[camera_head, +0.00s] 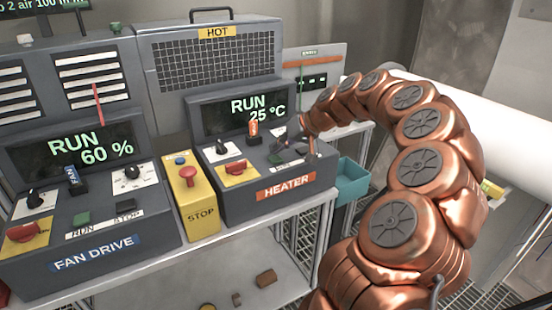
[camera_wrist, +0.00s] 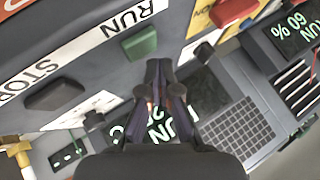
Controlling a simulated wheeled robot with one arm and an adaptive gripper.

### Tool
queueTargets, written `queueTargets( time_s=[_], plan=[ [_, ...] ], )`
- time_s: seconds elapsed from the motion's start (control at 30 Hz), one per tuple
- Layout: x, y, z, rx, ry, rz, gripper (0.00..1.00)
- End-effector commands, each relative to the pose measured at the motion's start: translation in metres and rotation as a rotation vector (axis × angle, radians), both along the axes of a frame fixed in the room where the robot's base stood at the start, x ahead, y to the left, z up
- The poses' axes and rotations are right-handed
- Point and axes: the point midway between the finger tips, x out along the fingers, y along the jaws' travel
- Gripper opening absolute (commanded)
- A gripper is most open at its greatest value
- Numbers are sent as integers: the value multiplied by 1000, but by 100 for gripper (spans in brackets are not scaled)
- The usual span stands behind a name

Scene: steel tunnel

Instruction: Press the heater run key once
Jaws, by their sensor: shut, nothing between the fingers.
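The heater unit (camera_head: 235,205) is a dark grey box with an orange HEATER label (camera_head: 286,187). Its display (camera_head: 225,112) reads RUN 25 °C. The green heater run key (camera_wrist: 140,43) sits beside a RUN label in the wrist view; in the head view it is small and partly hard to make out. The dark stop key (camera_wrist: 53,93) lies to its left, by a STOP label. My gripper (camera_wrist: 160,66) is shut and empty, its fingertips close beside the green key in the picture. I cannot tell whether they touch it. In the head view my gripper (camera_head: 286,143) is over the heater's panel.
The fan drive unit (camera_head: 80,185) stands left, reading RUN 60 %, with similar keys. A yellow STOP box (camera_head: 190,200) stands between the units. A red knob (camera_head: 236,168) and an amber lamp (camera_head: 254,128) rise from the heater panel. A teal bin (camera_head: 352,182) is at right.

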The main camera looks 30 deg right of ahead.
Motion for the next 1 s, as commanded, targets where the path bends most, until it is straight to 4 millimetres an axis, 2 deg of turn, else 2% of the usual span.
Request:
queueTargets(
  time_s=[0.17,0.7,1.0],
  plan=[
    [0,-1,6,-1,-1,0,0],
    [0,0,48,-1,-1,0,0],
    [0,0,50,0,0,0,0]
  ],
)
